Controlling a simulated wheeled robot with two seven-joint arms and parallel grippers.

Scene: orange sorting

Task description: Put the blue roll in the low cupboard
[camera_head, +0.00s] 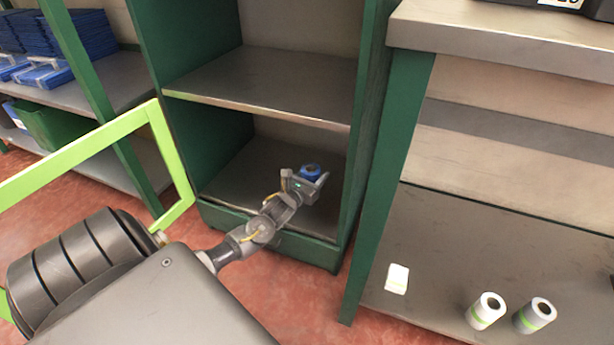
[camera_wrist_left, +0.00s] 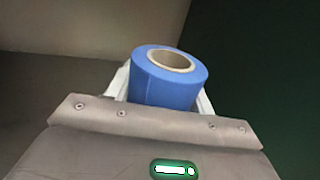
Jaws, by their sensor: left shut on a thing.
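The blue roll (camera_head: 311,172) is held upright in my left gripper (camera_head: 308,182), inside the lower compartment of the green cupboard (camera_head: 372,110). In the left wrist view the blue roll (camera_wrist_left: 168,80) stands between the two light fingers, with its pale core facing up. My left gripper is shut on it. The lower part of the roll is hidden behind the gripper body. I cannot tell whether the roll touches the compartment floor (camera_head: 245,165). My right gripper is not in view.
The cupboard's middle shelf (camera_head: 262,85) lies above my left gripper. A light green frame (camera_head: 170,150) stands left of the opening.

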